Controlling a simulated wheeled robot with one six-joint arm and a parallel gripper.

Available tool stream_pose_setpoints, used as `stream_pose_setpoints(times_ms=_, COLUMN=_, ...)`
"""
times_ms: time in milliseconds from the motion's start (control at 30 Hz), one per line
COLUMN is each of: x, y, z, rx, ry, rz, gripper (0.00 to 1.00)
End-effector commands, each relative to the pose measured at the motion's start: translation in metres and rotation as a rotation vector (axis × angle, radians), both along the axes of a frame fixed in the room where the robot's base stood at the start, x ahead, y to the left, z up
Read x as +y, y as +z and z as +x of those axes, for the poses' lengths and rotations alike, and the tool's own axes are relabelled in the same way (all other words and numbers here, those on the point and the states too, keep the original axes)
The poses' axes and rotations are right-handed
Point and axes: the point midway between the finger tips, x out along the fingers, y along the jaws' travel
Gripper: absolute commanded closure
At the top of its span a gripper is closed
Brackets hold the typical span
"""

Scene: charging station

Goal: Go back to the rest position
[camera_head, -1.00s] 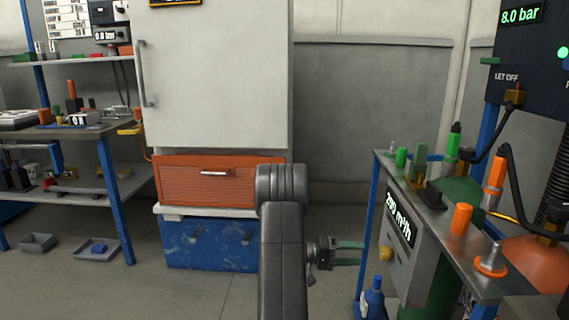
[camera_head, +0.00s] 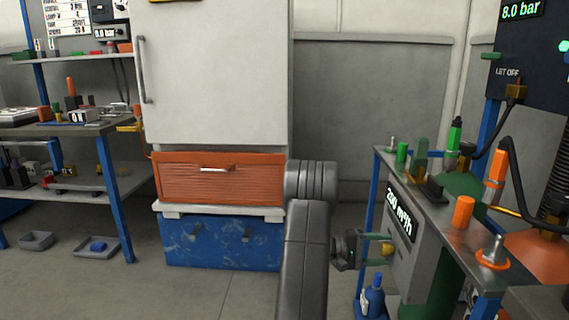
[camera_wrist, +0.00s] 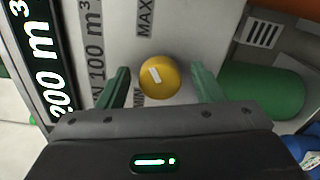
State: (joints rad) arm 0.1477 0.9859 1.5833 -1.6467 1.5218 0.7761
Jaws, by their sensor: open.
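My gripper (camera_head: 376,244) is in the lower middle of the head view, in front of the side panel of the right-hand bench. Its two green fingers point right toward a round yellow knob (camera_head: 386,249). In the wrist view the yellow knob (camera_wrist: 159,77) has a white mark and lies between the two spread fingers (camera_wrist: 158,88). The gripper is open. I cannot tell whether a finger touches the knob.
The right-hand bench (camera_head: 487,276) carries green and orange parts and hoses. A blue bottle (camera_head: 373,298) stands on the floor below my gripper. A white cabinet with an orange drawer (camera_head: 222,182) stands behind; shelves (camera_head: 75,130) are at left.

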Motion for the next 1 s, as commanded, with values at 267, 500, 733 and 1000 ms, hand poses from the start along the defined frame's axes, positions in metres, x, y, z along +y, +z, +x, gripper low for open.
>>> stream_pose_setpoints(times_ms=267, x=0.0001, y=0.0062, z=0.0005, rx=0.256, ry=0.0, rz=0.015, gripper=0.4)
stream_pose_setpoints(times_ms=500, x=0.0001, y=0.0065, z=0.0008, rx=0.435, ry=0.0, rz=0.025, gripper=0.4)
stream_pose_setpoints(times_ms=733, x=0.0, y=0.0068, z=0.0011, rx=0.598, ry=0.0, rz=0.034, gripper=0.4)
stream_pose_setpoints(times_ms=1000, x=0.0, y=0.0075, z=0.0017, rx=0.798, ry=0.0, rz=0.046, gripper=0.4)
